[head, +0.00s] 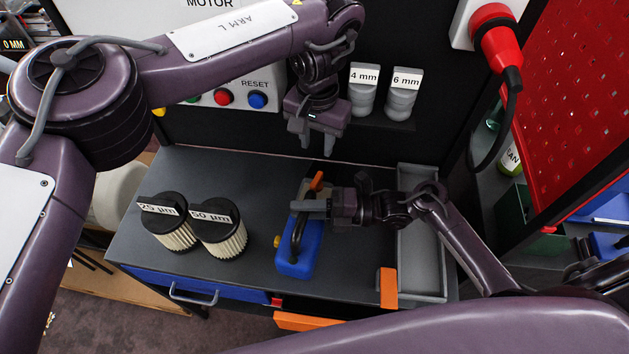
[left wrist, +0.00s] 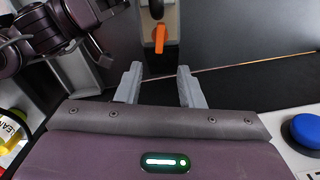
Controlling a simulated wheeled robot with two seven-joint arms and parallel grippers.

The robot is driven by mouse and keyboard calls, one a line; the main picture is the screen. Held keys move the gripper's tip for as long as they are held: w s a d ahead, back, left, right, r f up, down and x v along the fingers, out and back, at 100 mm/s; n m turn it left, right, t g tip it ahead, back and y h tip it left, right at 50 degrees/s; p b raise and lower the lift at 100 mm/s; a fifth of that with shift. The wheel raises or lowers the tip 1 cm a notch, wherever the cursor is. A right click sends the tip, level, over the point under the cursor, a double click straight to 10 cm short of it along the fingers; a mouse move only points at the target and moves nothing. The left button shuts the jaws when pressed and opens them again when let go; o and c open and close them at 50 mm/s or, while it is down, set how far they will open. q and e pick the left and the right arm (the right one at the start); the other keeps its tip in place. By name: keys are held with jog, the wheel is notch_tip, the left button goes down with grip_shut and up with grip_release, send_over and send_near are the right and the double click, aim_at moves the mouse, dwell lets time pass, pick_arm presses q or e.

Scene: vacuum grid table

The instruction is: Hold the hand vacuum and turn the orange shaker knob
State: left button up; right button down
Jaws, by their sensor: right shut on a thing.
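The blue hand vacuum (head: 297,256) stands on the dark grey table top, with a dark handle along its upper side. The orange shaker knob (head: 317,180) sticks up at its far end and also shows in the left wrist view (left wrist: 160,38). My right gripper (head: 308,207) comes in from the right and is shut on the hand vacuum at its handle; the fingers hide part of it. My left gripper (head: 314,146) is open and empty above and beyond the knob. In the left wrist view its fingers (left wrist: 158,88) are apart, with the knob ahead between their lines.
Two labelled filters, 25 µm (head: 166,222) and 50 µm (head: 219,229), stand left of the vacuum. A grey tray (head: 423,265) lies to the right, with an orange block (head: 388,288) at its near left. A panel with buttons (head: 223,97) and two labelled cups (head: 402,95) stand behind.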

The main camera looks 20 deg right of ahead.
aim_at(316, 179)
pick_arm(q)
notch_tip(316, 179, down, 12)
dwell(0.5)
grip_shut()
